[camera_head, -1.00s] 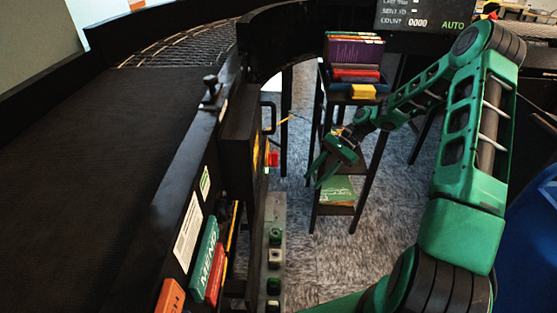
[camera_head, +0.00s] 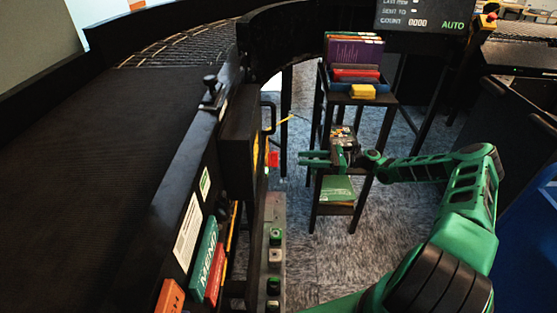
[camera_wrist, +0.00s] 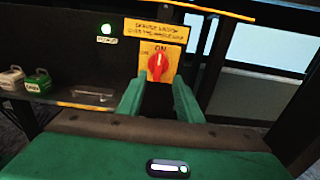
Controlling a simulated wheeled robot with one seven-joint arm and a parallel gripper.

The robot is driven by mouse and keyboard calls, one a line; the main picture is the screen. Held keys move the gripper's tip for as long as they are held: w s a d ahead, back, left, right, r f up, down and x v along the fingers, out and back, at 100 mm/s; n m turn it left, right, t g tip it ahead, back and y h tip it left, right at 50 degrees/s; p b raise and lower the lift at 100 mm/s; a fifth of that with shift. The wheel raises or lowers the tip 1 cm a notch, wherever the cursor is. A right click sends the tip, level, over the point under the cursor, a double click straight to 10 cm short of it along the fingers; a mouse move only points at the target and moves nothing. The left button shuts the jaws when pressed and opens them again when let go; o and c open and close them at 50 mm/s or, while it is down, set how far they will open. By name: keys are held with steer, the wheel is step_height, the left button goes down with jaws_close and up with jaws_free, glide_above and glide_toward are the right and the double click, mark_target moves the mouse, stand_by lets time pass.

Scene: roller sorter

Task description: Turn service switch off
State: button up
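The service switch is a red rotary knob (camera_wrist: 158,67) on a yellow plate (camera_wrist: 145,52) in the wrist view. Its handle stands about upright, in line with the ON mark above it. A yellow label (camera_wrist: 157,29) sits above the plate. In the head view the knob shows as a small red shape (camera_head: 274,159) on the side of the black cabinet (camera_head: 240,140). My gripper (camera_head: 302,158) is just right of it, pointing left at it. In the wrist view my gripper's green fingers (camera_wrist: 158,88) are apart, with the knob seen between and beyond them. Nothing is between the fingers.
A button panel (camera_head: 275,250) stands below the cabinet. A black shelf stand (camera_head: 366,100) with books is behind my gripper. A black handle (camera_head: 270,115) juts from the cabinet above the knob. Grey floor lies below.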

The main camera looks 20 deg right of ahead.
mark_target(273, 159)
steer(key=x, duration=1)
steer(key=shift+a, duration=0.25)
steer(key=shift+w, duration=0.1)
jaws_close()
